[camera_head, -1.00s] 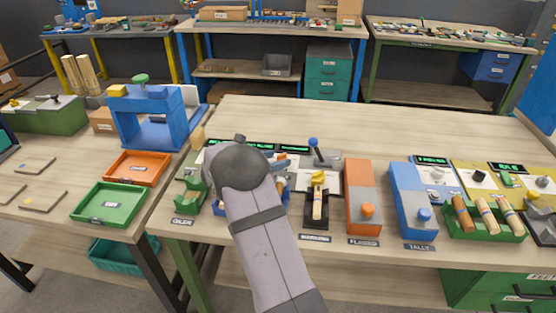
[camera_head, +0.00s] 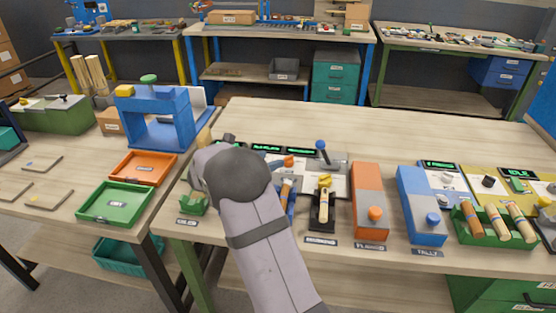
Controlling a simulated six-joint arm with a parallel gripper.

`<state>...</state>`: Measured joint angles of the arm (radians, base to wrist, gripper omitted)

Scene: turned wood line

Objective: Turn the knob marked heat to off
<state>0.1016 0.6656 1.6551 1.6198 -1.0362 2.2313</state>
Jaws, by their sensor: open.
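No knob that I can read as marked heat shows in the head view. A station with a label reading roughly "GLUER" (camera_head: 187,222) stands at the left end of the bench, largely covered by my arm. A green holder (camera_head: 193,204) shows there. Green-lit displays (camera_head: 300,151) stand behind it, too small to read. My arm reaches over this station, and a grey wrist part (camera_head: 204,165) shows past its dark joint. My gripper's fingers are hidden behind the arm, so I cannot see what they are near.
To the right stand a black stand (camera_head: 323,210), an orange block (camera_head: 369,205), a blue block (camera_head: 418,210) and a green tray (camera_head: 468,238) with turned wood pieces. A black knob (camera_head: 488,181) sits on a yellow panel. The bench's back half is clear. A blue press (camera_head: 150,115) stands left.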

